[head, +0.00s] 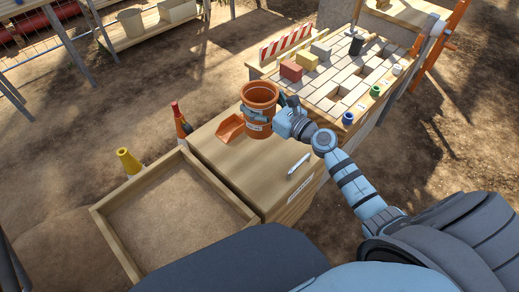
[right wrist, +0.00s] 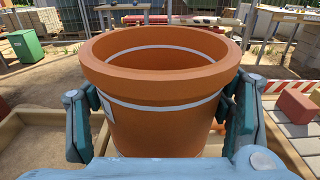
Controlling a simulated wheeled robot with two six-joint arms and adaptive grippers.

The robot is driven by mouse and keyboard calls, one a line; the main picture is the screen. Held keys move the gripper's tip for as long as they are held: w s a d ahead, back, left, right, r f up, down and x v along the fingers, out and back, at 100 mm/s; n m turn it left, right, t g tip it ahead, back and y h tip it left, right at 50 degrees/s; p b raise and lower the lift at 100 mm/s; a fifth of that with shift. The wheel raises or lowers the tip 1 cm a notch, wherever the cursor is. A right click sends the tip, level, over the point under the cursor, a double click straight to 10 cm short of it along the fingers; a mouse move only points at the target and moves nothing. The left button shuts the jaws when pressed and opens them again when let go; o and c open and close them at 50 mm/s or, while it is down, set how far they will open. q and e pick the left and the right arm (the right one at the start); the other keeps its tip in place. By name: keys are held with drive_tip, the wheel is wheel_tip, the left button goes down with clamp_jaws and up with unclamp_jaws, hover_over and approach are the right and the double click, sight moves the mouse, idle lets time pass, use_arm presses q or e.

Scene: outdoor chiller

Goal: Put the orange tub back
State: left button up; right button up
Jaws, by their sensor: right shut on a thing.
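The orange tub (head: 261,93) is a round pot with a thick rim and a pale band. My right gripper (head: 266,113) is shut on it, at the near corner of the paved table and over the wooden box top. In the right wrist view the tub (right wrist: 160,100) fills the middle, upright, with one finger of the gripper (right wrist: 160,125) on each side. I cannot tell whether its base touches the wood. My left gripper is not in view.
An orange scoop (head: 230,128) and a white pen-like object (head: 299,164) lie on the wooden box top (head: 225,160). Bricks (head: 291,70) and small jars (head: 348,118) sit on the paved table.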

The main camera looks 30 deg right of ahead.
wheel_tip(320, 180, down, 16)
drive_tip(key=b, duration=1)
drive_tip(key=shift+s+r, duration=0.15)
drive_tip(key=shift+s, duration=0.1)
drive_tip(key=o, duration=1.5)
drive_tip(key=shift+d, duration=0.1)
drive_tip(key=o, duration=0.5)
drive_tip(key=shift+c, duration=0.2)
